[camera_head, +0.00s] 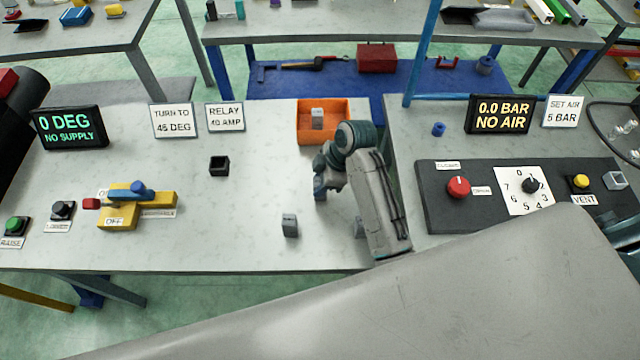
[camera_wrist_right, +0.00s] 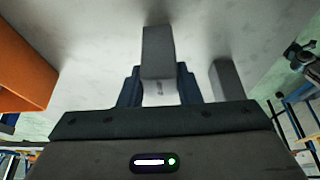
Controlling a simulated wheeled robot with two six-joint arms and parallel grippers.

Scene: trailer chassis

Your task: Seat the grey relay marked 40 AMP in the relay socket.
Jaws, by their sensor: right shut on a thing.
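My right gripper (camera_head: 320,190) points down over the table, left of its own arm. In the right wrist view, its blue fingers (camera_wrist_right: 158,88) are shut on a grey relay (camera_wrist_right: 158,52) with a pale face whose marking I cannot read. In the head view, the held relay is not clearly visible, and I cannot tell its height above the table. The relay socket (camera_head: 219,165), a small black open box, stands empty to the left of the gripper. The left gripper is not in view.
An orange bin (camera_head: 336,137) holding a grey block (camera_head: 317,118) stands behind the gripper. Another grey block (camera_head: 290,225) stands in front. A further block (camera_head: 360,229) is partly hidden by my arm. A yellow valve (camera_head: 118,217) is left; the table around the socket is clear.

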